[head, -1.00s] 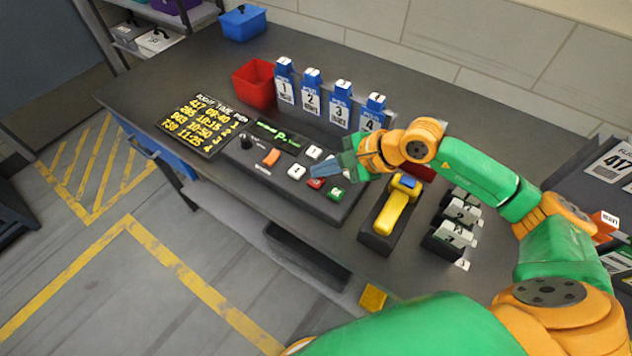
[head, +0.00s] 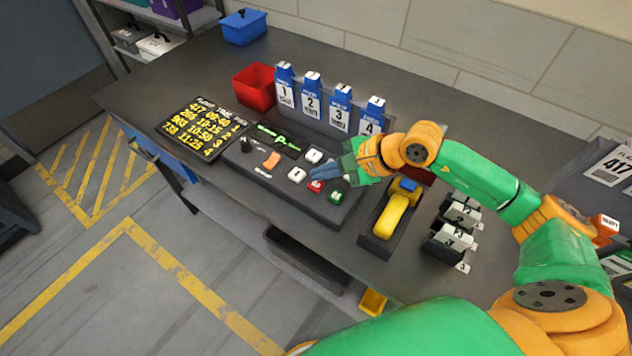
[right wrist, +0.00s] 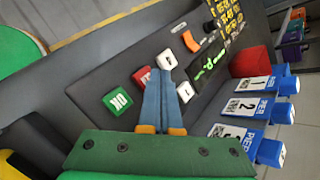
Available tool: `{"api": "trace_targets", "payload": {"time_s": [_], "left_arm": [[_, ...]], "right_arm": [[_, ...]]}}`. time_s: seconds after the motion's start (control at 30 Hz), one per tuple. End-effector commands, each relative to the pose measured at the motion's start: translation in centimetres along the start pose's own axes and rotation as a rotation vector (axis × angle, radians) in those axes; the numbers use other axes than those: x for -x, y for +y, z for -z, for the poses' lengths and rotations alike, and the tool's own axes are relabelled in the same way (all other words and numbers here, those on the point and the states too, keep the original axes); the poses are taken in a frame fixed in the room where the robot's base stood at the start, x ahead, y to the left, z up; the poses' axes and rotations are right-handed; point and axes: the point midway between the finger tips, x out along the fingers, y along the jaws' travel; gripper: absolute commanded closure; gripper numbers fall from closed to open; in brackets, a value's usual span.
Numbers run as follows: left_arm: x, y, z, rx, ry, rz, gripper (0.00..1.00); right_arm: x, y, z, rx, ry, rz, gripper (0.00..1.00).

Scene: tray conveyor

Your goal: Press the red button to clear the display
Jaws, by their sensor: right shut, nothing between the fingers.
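The red button (head: 316,186) sits on the dark sloped control panel (head: 262,172), between a white button (head: 297,175) and the green button (head: 338,196). It also shows in the right wrist view (right wrist: 141,76), partly hidden by my fingers. The display (head: 278,138), with green characters, is at the panel's back. My right gripper (head: 314,177) is shut and empty, with its blue fingertips at the red button's back edge. In the right wrist view the gripper (right wrist: 166,80) points between the red and white buttons. Whether it touches the red button I cannot tell. My left gripper is out of view.
Another white button (head: 313,156), an orange switch (head: 271,160) and a black knob (head: 246,145) are on the panel. A yellow-handled tool (head: 390,216) lies right of it. Numbered blue holders (head: 341,109) and a red bin (head: 254,86) stand behind.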

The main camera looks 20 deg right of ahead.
Motion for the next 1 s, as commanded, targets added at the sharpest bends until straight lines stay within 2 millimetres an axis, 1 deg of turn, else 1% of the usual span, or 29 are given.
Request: {"api": "trace_targets", "payload": {"time_s": [0.73,1.0], "left_arm": [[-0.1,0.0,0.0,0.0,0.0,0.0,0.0],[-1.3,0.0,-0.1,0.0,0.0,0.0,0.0]], "right_arm": [[0.0,0.0,0.0,0.0,0.0,0.0,1.0],[-0.7,0.5,0.5,0.001,0.0,0.001,1.0]]}}
